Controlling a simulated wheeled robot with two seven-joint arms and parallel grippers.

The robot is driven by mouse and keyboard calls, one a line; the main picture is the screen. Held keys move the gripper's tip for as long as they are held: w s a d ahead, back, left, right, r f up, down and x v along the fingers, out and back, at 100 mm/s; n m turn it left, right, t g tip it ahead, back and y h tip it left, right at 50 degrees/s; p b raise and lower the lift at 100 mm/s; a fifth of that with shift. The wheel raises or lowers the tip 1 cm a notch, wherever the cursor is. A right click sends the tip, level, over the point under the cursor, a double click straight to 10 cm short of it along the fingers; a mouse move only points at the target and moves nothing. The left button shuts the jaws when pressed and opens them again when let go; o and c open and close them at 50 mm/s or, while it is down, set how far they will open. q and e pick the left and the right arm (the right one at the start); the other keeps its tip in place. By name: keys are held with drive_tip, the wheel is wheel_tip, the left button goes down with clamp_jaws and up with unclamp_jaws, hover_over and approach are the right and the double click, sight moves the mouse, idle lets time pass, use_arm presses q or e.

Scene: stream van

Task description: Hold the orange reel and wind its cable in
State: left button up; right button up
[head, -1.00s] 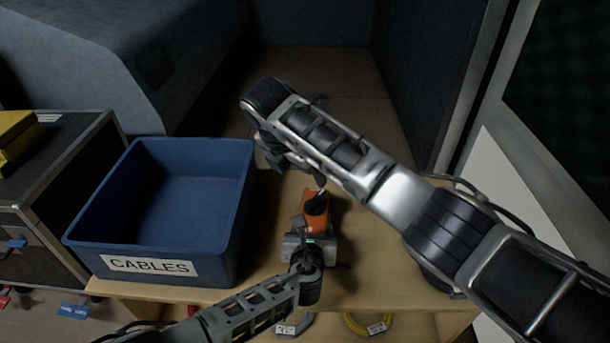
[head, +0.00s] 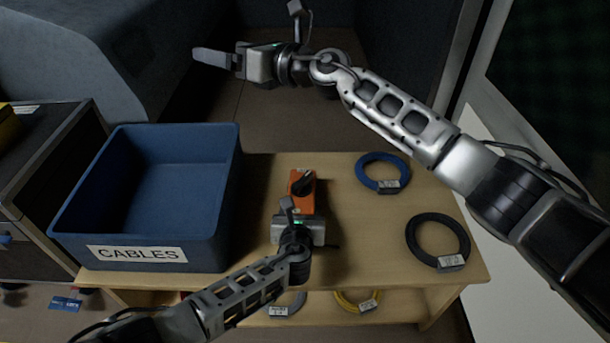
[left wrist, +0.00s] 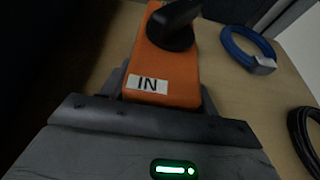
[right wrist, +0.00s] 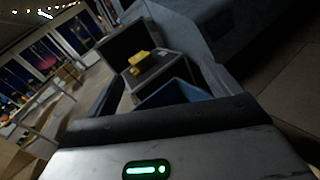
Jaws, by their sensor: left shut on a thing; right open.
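The orange reel (head: 309,201) stands on the wooden table, right of the blue bin. It has a black crank (head: 303,182) on top. In the left wrist view the reel (left wrist: 160,70) shows a white "IN" label and the dark crank (left wrist: 178,28). My left gripper (head: 293,213) is shut on the reel's near end. My right gripper (head: 206,58) is open and empty, up beyond the bin and well away from the reel. The right wrist view shows nothing in it. I cannot make out any loose cable from the reel.
The blue bin (head: 137,238) marked "CABLES" looks empty. A blue cable coil (head: 367,158) and a black coil (head: 411,233) lie on the table (head: 345,245) to the right. Grey (head: 296,304) and yellow (head: 345,304) coils lie on the shelf below. A dark case stands left.

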wheel_tip(320, 180, down, 7)
drive_tip(key=s+d+n+g+h, duration=0.2)
drive_tip(key=s+d+g+h, duration=0.1)
drive_tip(key=g, duration=0.1)
drive_tip(key=g+h, duration=0.2)
drive_tip(key=h, duration=0.7)
approach(303, 179)
drive_tip(key=shift+m, duration=0.3)
drive_tip(key=x, duration=0.8)
drive_tip(key=shift+a+f, duration=0.1)
drive_tip(key=shift+f, duration=0.25)
drive_tip(key=c, duration=1)
